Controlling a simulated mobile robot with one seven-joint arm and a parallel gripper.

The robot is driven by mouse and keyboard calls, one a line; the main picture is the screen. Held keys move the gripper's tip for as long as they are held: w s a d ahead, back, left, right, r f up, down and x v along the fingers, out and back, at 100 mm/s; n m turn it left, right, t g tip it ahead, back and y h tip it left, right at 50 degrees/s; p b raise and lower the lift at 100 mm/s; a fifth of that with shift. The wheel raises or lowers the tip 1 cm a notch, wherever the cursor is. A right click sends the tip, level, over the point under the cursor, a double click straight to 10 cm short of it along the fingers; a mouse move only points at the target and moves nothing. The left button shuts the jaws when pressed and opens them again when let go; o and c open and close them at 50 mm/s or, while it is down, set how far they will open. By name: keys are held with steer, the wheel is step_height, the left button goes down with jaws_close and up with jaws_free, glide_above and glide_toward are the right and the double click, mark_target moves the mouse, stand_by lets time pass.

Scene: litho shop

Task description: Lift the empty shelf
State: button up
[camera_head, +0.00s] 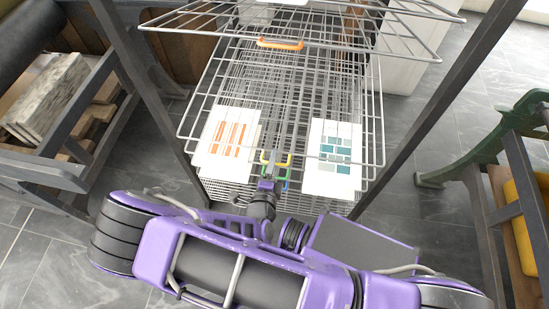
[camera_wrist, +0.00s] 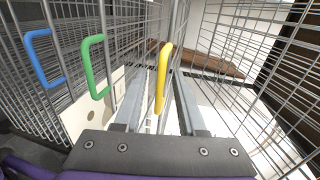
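A wire drying rack (camera_head: 371,125) with stacked wire shelves stands in front of me. An orange handle (camera_head: 280,43) sits on the raised top shelf. Lower shelves have a yellow handle (camera_wrist: 163,75), a green handle (camera_wrist: 97,66) and a blue handle (camera_wrist: 43,58). A print with orange bars (camera_head: 211,165) and a print with teal blocks (camera_head: 331,186) lie at the left and right of the rack; which shelf bears each is hard to tell. My gripper (camera_wrist: 158,88) is open at the yellow handle, which shows between its fingers. Contact is not clear.
Dark frame posts (camera_head: 148,95) flank the rack on both sides. A wooden stand with a stone slab (camera_head: 48,97) is at the left. A green metal frame (camera_head: 475,145) and a yellow object (camera_head: 524,222) are at the right. Bare floor shows between them.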

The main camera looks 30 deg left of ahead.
jaws_close()
stand_by(1.4)
